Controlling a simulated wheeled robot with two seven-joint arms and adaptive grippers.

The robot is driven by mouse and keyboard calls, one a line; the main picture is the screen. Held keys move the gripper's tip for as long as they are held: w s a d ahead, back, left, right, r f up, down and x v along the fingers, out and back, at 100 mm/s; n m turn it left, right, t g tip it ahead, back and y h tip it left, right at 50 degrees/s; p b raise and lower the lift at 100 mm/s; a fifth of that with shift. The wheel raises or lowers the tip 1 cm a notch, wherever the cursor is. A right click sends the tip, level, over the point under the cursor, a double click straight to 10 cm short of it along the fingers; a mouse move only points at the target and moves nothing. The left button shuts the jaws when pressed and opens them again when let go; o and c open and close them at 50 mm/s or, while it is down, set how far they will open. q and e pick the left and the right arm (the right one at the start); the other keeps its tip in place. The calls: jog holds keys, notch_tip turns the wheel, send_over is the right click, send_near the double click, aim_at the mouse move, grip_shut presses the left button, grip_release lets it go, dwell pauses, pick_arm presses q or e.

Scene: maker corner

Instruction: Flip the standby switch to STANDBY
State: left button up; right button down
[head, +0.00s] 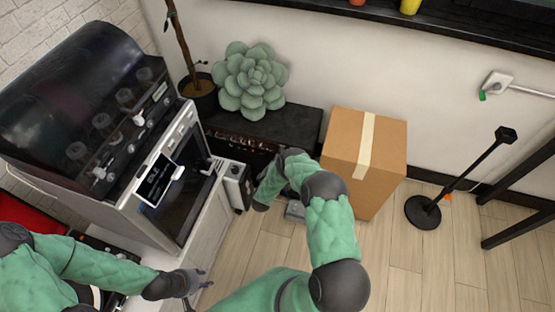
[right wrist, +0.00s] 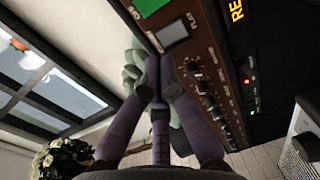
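A dark unit with a brown front panel (head: 240,147) stands low against the wall. In the right wrist view the panel (right wrist: 215,95) shows close up, with a row of black knobs, a grey square, a green square and small lit lamps. I cannot tell which control is the standby switch, and no STANDBY lettering is readable. My right gripper (right wrist: 157,75) has its purple fingers together, tips close beside the panel's edge; contact cannot be told. In the head view my right arm hides part of the front. My left gripper (head: 194,285) is low at the left, fingers spread, apparently empty.
A cardboard box (head: 364,150) stands right of the unit, and a large succulent (head: 248,80) is above it. A machine with a dark hood (head: 85,90) fills the left. A small metal box (head: 236,182) stands between. A black stand (head: 424,211) is at the right; the floor before it is clear.

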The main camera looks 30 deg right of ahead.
jog(key=p+v, duration=0.2)
jog(key=v, duration=0.7)
jog(key=shift+p, duration=0.35)
jog(key=shift+a, duration=0.15)
jog(key=s+a+f+m+g+y, duration=0.1)
jog(key=s+a+m+g+y, duration=0.15)
jog(key=a+y, duration=0.4)
jog(key=s+a+m+g+y, duration=0.1)
jog(key=a+m+y, duration=0.2)
jog(key=a+y, duration=0.3)
jog(key=s+a+r+m+g+y, duration=0.1)
jog(key=s+a+r+g, duration=0.1)
jog(key=s, duration=0.4)
jog(key=s+a+r+m+g+y, duration=0.2)
jog(key=s+a+r+g, duration=0.1)
jog(key=s, duration=0.4)
jog(key=s+a+r+m+g+y, duration=0.1)
jog(key=s+a+r+m+g, duration=0.1)
jog(key=s+a, duration=0.2)
jog(key=s, duration=0.3)
jog(key=shift+s+a+r, duration=0.2)
jog(key=shift+a+r, duration=0.1)
jog(key=shift+r, duration=0.1)
